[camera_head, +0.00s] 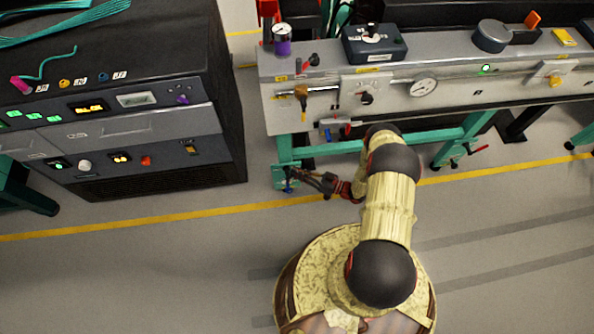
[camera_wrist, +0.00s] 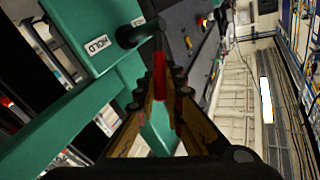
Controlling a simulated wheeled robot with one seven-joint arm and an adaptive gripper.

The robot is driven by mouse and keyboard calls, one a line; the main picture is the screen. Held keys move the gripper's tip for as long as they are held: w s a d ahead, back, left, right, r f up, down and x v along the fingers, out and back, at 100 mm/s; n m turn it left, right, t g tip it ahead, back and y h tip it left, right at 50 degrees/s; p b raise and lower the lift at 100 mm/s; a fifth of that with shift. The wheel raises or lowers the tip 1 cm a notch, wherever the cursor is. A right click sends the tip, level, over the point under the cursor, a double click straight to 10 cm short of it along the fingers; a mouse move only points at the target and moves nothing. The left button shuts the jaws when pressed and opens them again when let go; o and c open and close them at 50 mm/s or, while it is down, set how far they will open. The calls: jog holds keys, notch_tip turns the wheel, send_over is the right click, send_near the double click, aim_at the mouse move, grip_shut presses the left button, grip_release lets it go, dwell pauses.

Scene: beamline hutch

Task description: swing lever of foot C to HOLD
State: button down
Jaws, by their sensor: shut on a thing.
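The lever has a red grip (camera_wrist: 159,68) and a dark arm bent from a round dark pivot on the green foot plate (camera_wrist: 75,22). My gripper (camera_wrist: 163,88) is shut on the red grip, one finger on each side. A white HOLD label (camera_wrist: 97,46) lies on the plate, left of the pivot; the lever lies on the pivot's other side, away from it. A second label beside the pivot is too small to read. In the head view my gripper (camera_head: 305,178) reaches left to the green foot (camera_head: 281,172) under the bench's left end; the lever is hardly visible there.
The bench (camera_head: 440,102) above carries knobs, a gauge (camera_head: 423,87) and a small red-handled valve below its edge. Another green foot with a red-handled lever (camera_head: 480,149) stands to the right. A black cabinet (camera_head: 130,100) stands left. Floor in front is clear.

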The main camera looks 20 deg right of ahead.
jog(key=shift+s+d+f+m+t+y, duration=0.1)
jog(key=shift+d+f+m+t+y, duration=0.3)
jog(key=shift+m+t, duration=0.15)
jog(key=c, duration=2)
grip_release()
jog(key=shift+o, duration=0.5)
jog(key=v, duration=1.2)
jog(key=shift+f, duration=0.15)
